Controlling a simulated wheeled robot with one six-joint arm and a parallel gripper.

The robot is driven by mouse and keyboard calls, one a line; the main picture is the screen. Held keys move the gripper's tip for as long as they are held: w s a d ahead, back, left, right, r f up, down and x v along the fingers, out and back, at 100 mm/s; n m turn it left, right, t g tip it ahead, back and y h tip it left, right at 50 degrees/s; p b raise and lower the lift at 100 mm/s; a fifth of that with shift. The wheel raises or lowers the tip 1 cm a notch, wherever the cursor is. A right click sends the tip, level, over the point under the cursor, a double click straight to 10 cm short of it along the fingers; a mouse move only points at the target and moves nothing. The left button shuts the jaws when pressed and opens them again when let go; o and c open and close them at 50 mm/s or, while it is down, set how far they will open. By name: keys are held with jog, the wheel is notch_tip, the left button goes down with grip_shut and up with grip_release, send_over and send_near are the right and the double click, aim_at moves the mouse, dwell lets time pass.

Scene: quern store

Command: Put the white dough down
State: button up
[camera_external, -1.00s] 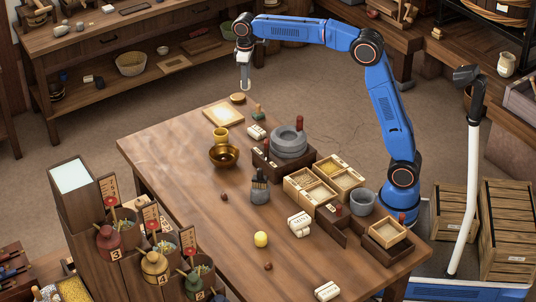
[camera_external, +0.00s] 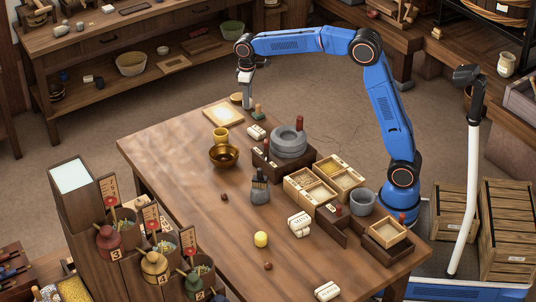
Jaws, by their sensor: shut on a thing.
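My gripper (camera_external: 248,104) points down at the far end of the wooden table (camera_external: 180,190), just right of a small round wooden disc (camera_external: 236,98). Its jaws are shut on a small pale thing, which fits the white dough. The fingers hide most of it, so its shape is unclear. I cannot tell whether it touches the surface beneath.
A yellow ball (camera_external: 261,239) lies mid-table.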

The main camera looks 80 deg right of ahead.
jog(key=shift+f, duration=0.15)
jog(key=o, duration=1.1)
jog(key=shift+c, duration=0.2)
notch_tip(320, 180, up, 12)
jog(key=f, duration=0.1)
jog(key=s+a+r+t, duration=0.1)
jog(key=s+a+r, duration=0.1)
jog(key=s, duration=0.3)
jog(key=s+a+r, duration=0.1)
jog(key=s+a, duration=0.1)
jog(key=s, duration=0.4)
jog(key=s+a+f+t, duration=0.1)
jog(key=s+a+f, duration=0.15)
jog(key=s, duration=1.05)
jog(key=s+a+f+t, duration=0.1)
jog(key=s+a+f, duration=0.1)
jog(key=s+f, duration=0.5)
jog(key=s+a+f+t, duration=0.1)
jog(key=s+f, duration=0.6)
jog(key=s, duration=0.9)
jog(key=shift+s+a+f+t, duration=0.15)
jog(key=shift+a+t, duration=0.25)
jog(key=shift+a, duration=0.1)
